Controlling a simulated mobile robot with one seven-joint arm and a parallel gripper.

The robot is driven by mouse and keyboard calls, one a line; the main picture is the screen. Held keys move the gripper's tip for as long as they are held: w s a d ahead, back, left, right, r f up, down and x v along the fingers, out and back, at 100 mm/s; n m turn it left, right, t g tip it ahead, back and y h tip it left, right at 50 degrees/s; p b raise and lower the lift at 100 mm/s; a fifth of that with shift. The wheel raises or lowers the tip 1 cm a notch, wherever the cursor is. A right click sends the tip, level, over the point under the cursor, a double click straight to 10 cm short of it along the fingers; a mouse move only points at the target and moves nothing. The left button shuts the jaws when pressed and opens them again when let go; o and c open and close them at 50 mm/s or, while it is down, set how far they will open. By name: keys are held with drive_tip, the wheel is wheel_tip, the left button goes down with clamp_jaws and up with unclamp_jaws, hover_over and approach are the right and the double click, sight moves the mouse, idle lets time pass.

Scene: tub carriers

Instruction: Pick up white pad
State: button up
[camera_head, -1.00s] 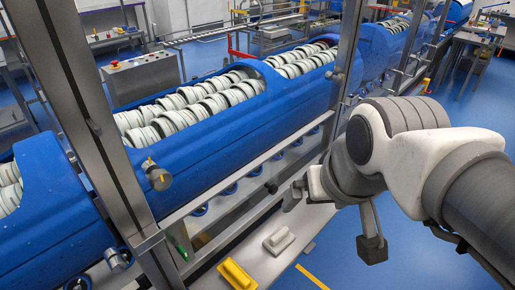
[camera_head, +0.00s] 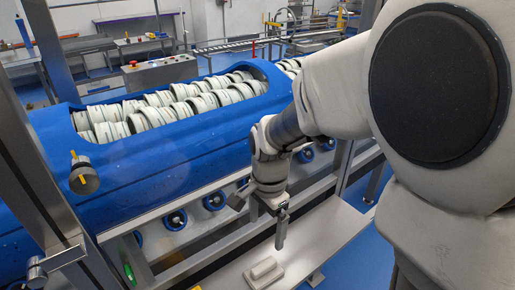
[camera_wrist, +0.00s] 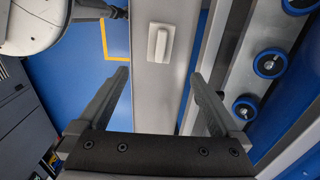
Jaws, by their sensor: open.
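The white pad (camera_head: 263,271) is a pale block with a raised grip on a flat base. It lies on the narrow light shelf (camera_head: 322,240) in front of the blue machine. In the wrist view the pad (camera_wrist: 158,43) shows at the top centre, ahead of the fingertips. My gripper (camera_wrist: 162,80) is open and empty, its two dark fingers spread wide on either side of the shelf strip. In the head view my gripper (camera_head: 262,222) points down above the shelf, close to the pad but apart from it.
The long blue tub carrier (camera_head: 120,178) full of white rings runs behind the shelf. Blue-rimmed rollers (camera_head: 176,219) sit below it. A steel post (camera_head: 45,160) stands at the left. A green object (camera_head: 129,272) lies near that post. Blue floor (camera_wrist: 118,35) borders the shelf.

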sight(263, 265)
drive_tip(key=shift+m, duration=0.3)
drive_tip(key=f+b, duration=0.1)
drive_tip(key=f, duration=0.3)
drive_tip(key=f+b, duration=0.2)
drive_tip(key=f, duration=0.3)
drive_tip(key=f+b, duration=0.1)
drive_tip(key=f, duration=0.3)
drive_tip(key=shift+w+f+b, duration=0.3)
drive_tip(key=shift+f, duration=0.05)
drive_tip(key=shift+s+a+f+b, duration=0.15)
drive_tip(key=shift+f+b, duration=0.5)
drive_tip(key=shift+f, duration=0.7)
drive_tip(key=shift+w+a+f+b, duration=0.1)
drive_tip(key=shift+f+b, duration=0.55)
drive_tip(key=shift+f, duration=0.65)
drive_tip(key=shift+c, duration=0.3)
drive_tip(key=shift+r, duration=0.1)
drive_tip(key=c, duration=1.2)
